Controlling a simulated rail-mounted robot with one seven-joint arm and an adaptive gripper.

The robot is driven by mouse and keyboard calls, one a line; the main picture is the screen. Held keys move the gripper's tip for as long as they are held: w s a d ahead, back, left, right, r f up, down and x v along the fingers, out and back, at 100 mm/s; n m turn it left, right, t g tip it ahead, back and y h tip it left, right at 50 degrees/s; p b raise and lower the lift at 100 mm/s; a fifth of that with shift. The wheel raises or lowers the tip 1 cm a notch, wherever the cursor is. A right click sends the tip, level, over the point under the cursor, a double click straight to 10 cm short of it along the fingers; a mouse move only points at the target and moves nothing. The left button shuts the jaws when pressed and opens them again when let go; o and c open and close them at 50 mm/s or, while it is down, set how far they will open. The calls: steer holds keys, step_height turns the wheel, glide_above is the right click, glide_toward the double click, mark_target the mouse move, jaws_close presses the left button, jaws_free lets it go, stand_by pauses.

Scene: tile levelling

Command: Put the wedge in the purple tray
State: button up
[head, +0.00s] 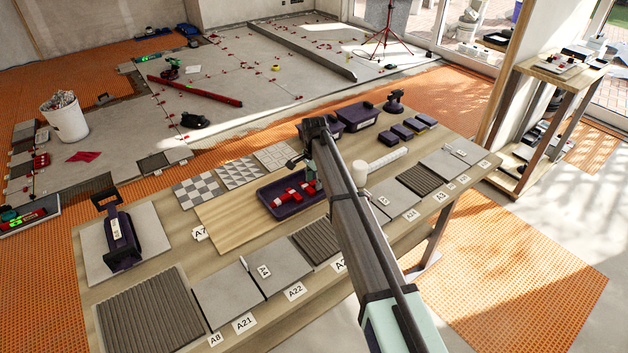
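The purple tray (268,208) lies on the workbench, left of my arm. Red pieces (292,195) lie in it and look like levelling wedges or clips, too small to tell apart. My gripper (309,176) points down over the tray's right end, close to the red pieces. My arm hides part of the tray's right side. I cannot tell whether the fingers are open or shut, or whether they hold a wedge.
The workbench (222,218) carries grey tiles with labels along its front edge. Patterned tile samples (238,172) lie behind the tray. Purple boxes (357,116), a white cylinder (360,172) and a suction lifter (120,240) also stand there. Bare wood is free left of the tray.

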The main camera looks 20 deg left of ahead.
mark_target(314, 182)
steer(key=shift+r, duration=0.15)
step_height(314, 182, up, 12)
steer(key=b, duration=0.2)
stand_by(0.5)
